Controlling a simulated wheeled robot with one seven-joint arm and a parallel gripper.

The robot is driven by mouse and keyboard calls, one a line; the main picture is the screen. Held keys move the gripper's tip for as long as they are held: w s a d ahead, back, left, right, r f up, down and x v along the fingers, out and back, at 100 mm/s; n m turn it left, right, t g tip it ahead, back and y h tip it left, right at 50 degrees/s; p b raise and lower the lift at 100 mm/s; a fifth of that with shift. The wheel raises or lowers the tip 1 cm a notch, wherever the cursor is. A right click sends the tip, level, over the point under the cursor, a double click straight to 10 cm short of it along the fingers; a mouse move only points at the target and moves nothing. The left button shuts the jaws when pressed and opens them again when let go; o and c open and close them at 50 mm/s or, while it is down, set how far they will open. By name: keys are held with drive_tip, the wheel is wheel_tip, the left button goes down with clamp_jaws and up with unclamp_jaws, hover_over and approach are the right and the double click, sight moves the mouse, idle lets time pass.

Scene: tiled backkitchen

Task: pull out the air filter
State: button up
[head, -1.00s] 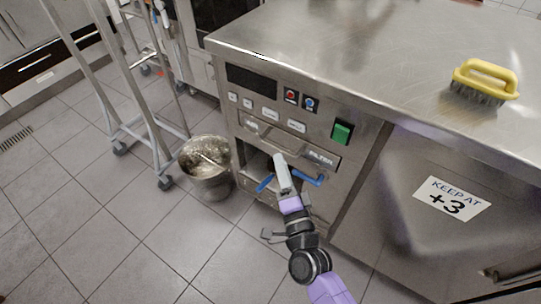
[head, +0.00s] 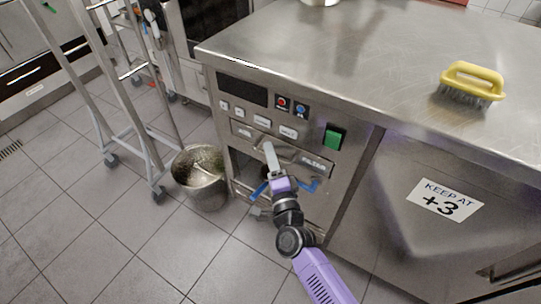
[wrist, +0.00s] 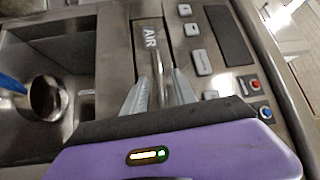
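The air filter (head: 313,164) is a metal front marked AIR and FILTER, set in the steel cabinet below the control buttons. In the wrist view its AIR label (wrist: 150,38) shows at the top, with the bar handle (wrist: 158,70) below it. My gripper (head: 268,146) is at the filter's handle. In the wrist view my gripper (wrist: 160,88) has its two fingers apart, one on each side of the handle. A gap seems to show beside the bar; contact is not clear. The filter front sits in the cabinet face.
Below the filter is an open recess with blue levers (head: 308,185). A metal bucket (head: 203,190) stands left of the cabinet, beside a wheeled rack (head: 130,120). A yellow brush (head: 472,82) lies on the steel counter (head: 370,70). Floor in front is mostly clear.

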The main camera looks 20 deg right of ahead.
drive_tip(key=shift+c, duration=0.2)
clamp_jaws()
idle(1.2)
